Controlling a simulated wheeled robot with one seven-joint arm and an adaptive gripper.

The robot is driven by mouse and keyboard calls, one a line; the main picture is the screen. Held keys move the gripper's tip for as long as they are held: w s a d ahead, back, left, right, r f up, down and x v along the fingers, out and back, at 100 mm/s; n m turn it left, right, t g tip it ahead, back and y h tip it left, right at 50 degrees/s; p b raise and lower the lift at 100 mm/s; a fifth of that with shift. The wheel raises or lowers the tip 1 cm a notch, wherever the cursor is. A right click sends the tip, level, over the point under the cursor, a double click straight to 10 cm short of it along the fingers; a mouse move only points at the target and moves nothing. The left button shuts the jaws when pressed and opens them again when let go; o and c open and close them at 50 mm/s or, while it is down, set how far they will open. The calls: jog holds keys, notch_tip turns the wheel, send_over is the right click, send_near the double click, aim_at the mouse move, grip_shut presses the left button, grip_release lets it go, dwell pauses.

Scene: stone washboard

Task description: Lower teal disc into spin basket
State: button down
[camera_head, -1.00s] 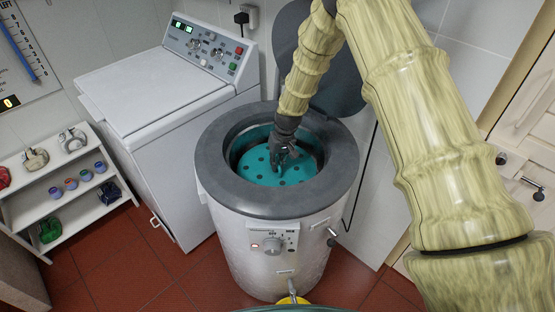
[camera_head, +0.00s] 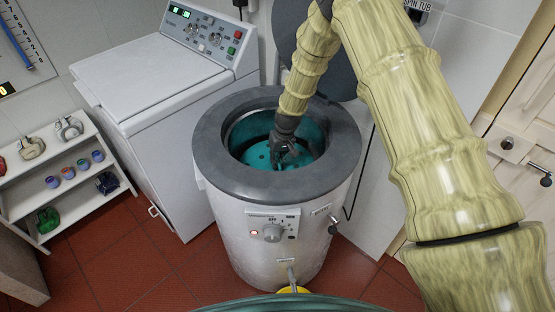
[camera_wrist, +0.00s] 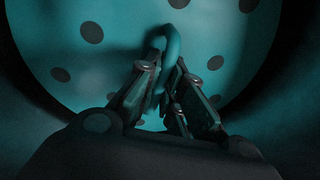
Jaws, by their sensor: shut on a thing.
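The teal disc (camera_head: 258,160) with dark round holes lies inside the spin basket (camera_head: 237,131) of the round spin dryer, below the grey rim. In the wrist view the disc (camera_wrist: 110,65) fills most of the picture, with a looped teal handle (camera_wrist: 174,48) standing up from it. My gripper (camera_head: 287,158) reaches down through the opening, and its fingers (camera_wrist: 168,100) are shut on the handle. The disc looks roughly level. Its far edge and underside are hidden, so I cannot tell whether it touches the basket floor.
The dryer's wide grey rim (camera_head: 215,170) surrounds my arm. Its dark lid (camera_head: 345,75) stands open behind. A white washing machine (camera_head: 150,80) is on the left, with a small shelf (camera_head: 60,165) holding pots and irons. A yellow item (camera_head: 293,290) sits below the dryer's spout.

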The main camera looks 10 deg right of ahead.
jog(key=c, duration=1.5)
grip_release()
jog(key=shift+r, duration=0.1)
jog(key=r, duration=0.4)
jog(key=d+r, duration=0.1)
jog(key=r, duration=0.2)
jog(key=s+r, duration=0.1)
jog(key=r, duration=0.3)
jog(key=shift+d+r, duration=0.35)
jog(key=shift+d, duration=0.05)
